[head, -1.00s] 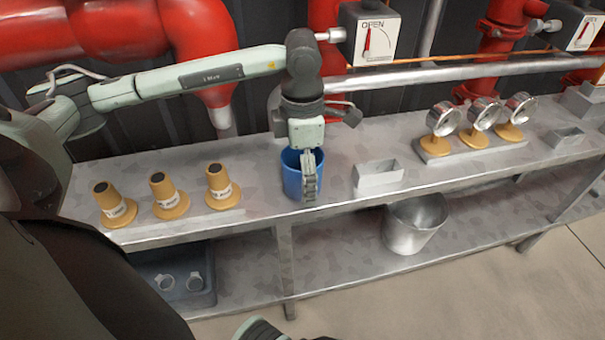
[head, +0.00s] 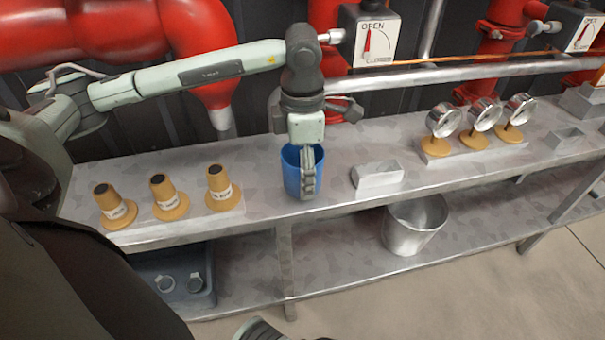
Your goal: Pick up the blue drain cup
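My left gripper (head: 307,188) points down over the cup. One finger lies in front of the cup's near side. The other finger is hidden, so I cannot tell whether the gripper is shut on the cup wall. My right gripper (head: 258,329) shows only as a small part at the bottom edge, and its fingers cannot be made out.
Several yellow-brown cones (head: 168,197) stand on the bench at left, gauges (head: 481,118) at right. The small grey box (head: 378,178) sits right of the cup. A metal bucket (head: 413,228) and a blue bin (head: 180,285) are on the lower shelf. Red pipes (head: 210,40) run behind.

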